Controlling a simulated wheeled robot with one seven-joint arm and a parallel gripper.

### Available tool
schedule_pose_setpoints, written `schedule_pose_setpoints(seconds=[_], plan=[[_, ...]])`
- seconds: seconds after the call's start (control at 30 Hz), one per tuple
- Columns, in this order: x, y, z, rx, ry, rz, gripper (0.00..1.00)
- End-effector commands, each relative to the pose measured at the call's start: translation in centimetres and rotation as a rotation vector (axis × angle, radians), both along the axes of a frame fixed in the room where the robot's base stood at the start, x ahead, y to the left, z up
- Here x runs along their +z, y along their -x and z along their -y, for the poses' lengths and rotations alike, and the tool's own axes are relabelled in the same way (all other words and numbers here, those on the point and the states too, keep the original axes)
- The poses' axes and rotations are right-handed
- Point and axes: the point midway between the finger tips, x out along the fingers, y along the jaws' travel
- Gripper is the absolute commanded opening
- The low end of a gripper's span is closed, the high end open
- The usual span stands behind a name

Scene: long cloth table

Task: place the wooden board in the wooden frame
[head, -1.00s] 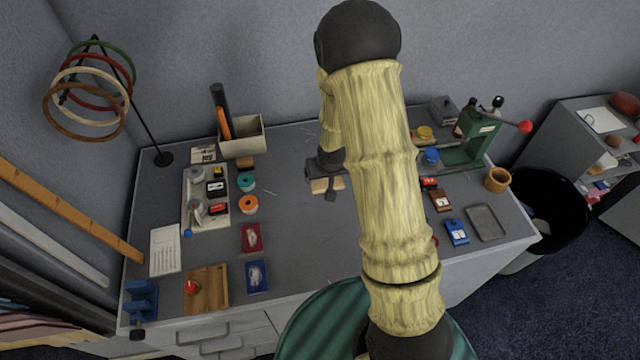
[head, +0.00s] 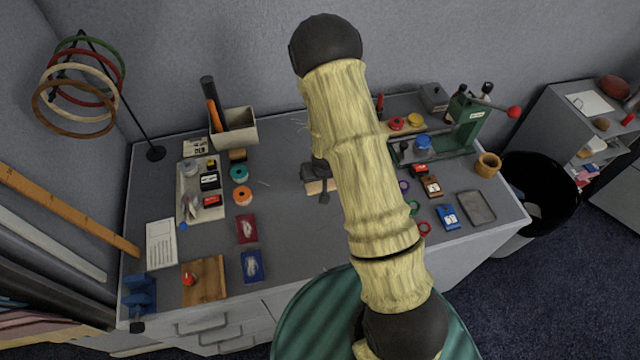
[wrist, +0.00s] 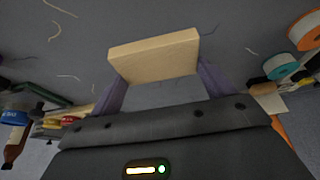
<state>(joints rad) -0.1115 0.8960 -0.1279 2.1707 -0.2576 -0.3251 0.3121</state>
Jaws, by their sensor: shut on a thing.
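My gripper (wrist: 158,74) is shut on a pale wooden board (wrist: 153,56), a small flat block held between its two purple fingers in the wrist view. In the head view the board (head: 314,188) shows below the dark gripper body, over the middle of the table, left of my arm. A brown wooden piece (head: 209,266) with raised edge strips lies at the table's front left, with a small red thing on it. I cannot tell for sure whether it is the wooden frame. A pale wooden strip (head: 394,130) shows partly behind my arm.
A white tray (head: 187,214) of small items and tape rolls stand at left. A grey box (head: 240,131) stands at the back. A green press (head: 463,125) and a grey dish (head: 477,206) are at right. The table (head: 282,225) is mostly clear around its middle.

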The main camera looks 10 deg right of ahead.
Motion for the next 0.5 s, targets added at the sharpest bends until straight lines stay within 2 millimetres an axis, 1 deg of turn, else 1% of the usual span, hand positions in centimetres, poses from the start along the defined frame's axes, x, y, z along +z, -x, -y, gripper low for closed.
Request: schedule_pose_setpoints(seconds=[0.13, 0.4, 0.5], plan=[[-0.6, 0.1, -0.2, 0.004, 0.001, -0.004, 0.58], [-3.8, 0.1, -0.1, 0.004, 0.002, -0.004, 0.58], [-4.2, 0.1, 0.0, 0.000, 0.000, -0.001, 0.58]])
